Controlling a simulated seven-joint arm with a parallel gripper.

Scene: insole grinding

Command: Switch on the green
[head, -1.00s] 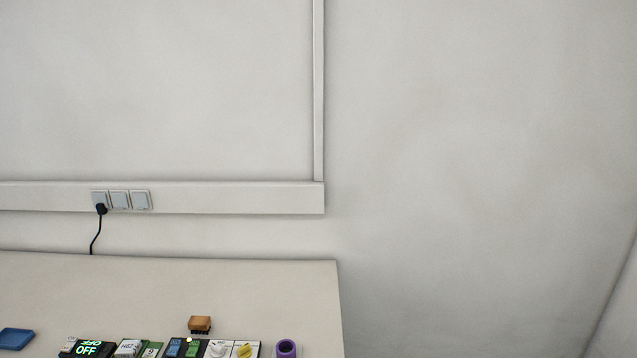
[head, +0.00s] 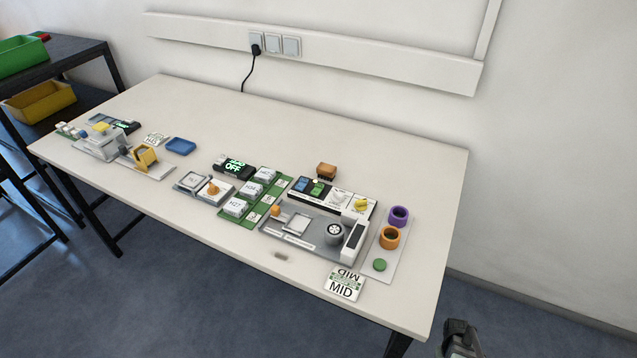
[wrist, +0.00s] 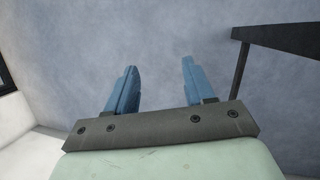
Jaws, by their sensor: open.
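A control panel (head: 362,208) stands on the right half of the white table, with a blue switch (head: 302,184), a green switch (head: 319,189), a white dial (head: 340,198) and a yellow knob (head: 361,205). The green switch is small here, and I cannot tell its position. A round green disc (head: 379,265) lies on a grey plate at the right. My gripper (wrist: 158,66) is open and empty in the wrist view, its blue fingers over the floor. In the head view, a dark part of my arm shows at the bottom right, off the table.
A grey machine (head: 334,234) stands in front of the panel. Purple (head: 398,216) and orange (head: 389,237) rings, an orange-brown block (head: 326,170) and a MID card (head: 343,285) are near it. A display (head: 234,167) reads OFF. The back of the table (head: 330,130) is clear.

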